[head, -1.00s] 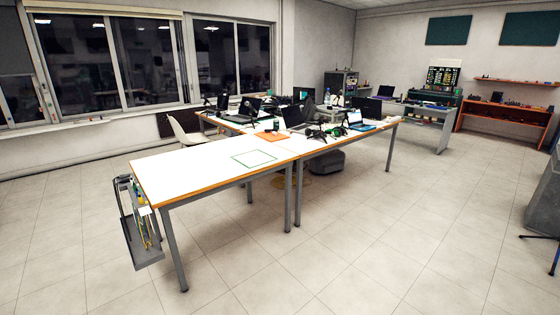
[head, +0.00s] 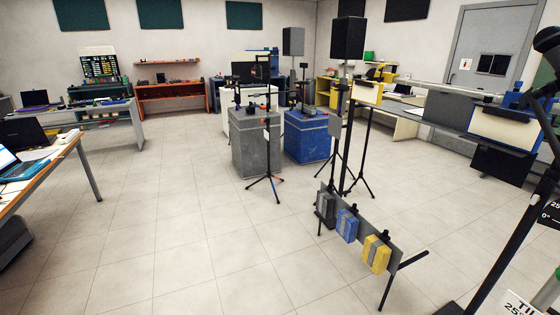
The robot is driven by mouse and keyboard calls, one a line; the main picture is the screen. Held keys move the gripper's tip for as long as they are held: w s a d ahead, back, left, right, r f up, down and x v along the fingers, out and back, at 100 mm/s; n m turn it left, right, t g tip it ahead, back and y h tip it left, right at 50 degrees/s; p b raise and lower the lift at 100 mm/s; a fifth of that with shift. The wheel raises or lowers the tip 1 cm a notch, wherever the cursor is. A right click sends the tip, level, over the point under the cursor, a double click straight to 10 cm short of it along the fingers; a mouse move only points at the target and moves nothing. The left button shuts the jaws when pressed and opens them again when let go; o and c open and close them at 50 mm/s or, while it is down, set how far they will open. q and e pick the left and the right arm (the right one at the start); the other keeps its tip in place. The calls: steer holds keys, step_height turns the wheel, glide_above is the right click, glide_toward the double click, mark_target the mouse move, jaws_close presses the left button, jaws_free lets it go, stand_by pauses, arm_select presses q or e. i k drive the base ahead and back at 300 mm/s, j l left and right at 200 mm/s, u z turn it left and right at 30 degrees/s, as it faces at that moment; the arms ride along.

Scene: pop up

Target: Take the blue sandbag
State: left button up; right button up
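The blue sandbag (head: 346,226) is on a low grey rack (head: 396,258) standing on the floor, right of centre in the head view. It is the middle one of three bags, between a dark grey bag (head: 325,206) and a yellow bag (head: 376,254). The bags sit side by side against the rack's panel, each with a small dark piece on top. Neither of my grippers shows in the head view.
A tripod (head: 266,165) and a black speaker stand (head: 347,120) stand behind the rack. A grey box (head: 256,145) and a blue box (head: 307,137) are further back. A black stand rises at the right edge. Open floor lies left of the rack.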

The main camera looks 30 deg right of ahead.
mark_target(348, 225)
steer(key=i+l+z, duration=0.1)
steer(key=i+z, duration=0.3)
steer(key=i+j+z, duration=0.1)
steer(key=i+z, duration=0.3)
steer(key=i, duration=0.25)
steer(key=i+j+z, duration=0.25)
steer(key=i+z, duration=0.2)
